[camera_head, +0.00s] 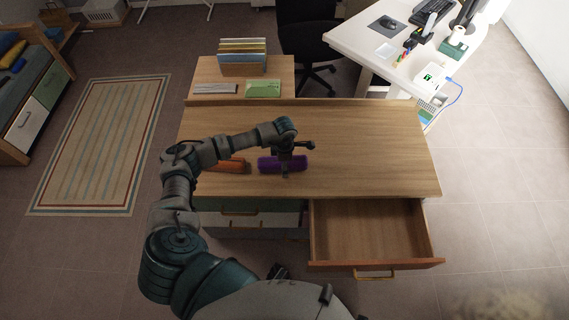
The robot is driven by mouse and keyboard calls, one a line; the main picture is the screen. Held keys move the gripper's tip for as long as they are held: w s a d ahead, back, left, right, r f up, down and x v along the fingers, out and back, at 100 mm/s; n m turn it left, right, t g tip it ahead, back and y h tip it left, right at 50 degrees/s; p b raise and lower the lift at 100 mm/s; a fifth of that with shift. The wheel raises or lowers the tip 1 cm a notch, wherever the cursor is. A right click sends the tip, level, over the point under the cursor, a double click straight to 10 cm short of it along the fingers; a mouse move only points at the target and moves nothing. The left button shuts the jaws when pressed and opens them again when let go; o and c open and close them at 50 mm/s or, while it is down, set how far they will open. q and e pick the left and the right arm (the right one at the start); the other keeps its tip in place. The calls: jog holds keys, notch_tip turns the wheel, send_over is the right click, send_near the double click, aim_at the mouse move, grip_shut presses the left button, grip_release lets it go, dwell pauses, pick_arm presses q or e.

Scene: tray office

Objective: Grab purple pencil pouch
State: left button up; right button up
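The purple pencil pouch (268,164) lies on the wooden desk top near its front edge, left of the middle. My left gripper (286,168) points down over the middle of the pouch, and part of it shows against the pouch's near side. The gripper hides part of the pouch. Whether the fingers are closed on it is too small to tell. The pouch appears to rest on the desk. My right gripper is not visible.
An orange pouch (234,165) lies left of the purple one, partly behind my arm. An open, empty drawer (365,232) juts out at the front right. Files (243,56) stand on a back shelf. The desk's right half (375,150) is clear.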

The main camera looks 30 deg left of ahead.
pick_arm(q)
jog(key=shift+s+a+f, duration=0.1)
jog(key=shift+a+f, duration=0.05)
jog(key=shift+a, duration=0.45)
jog(key=c, duration=1.3)
jog(key=shift+d, duration=0.1)
jog(key=shift+d, duration=0.1)
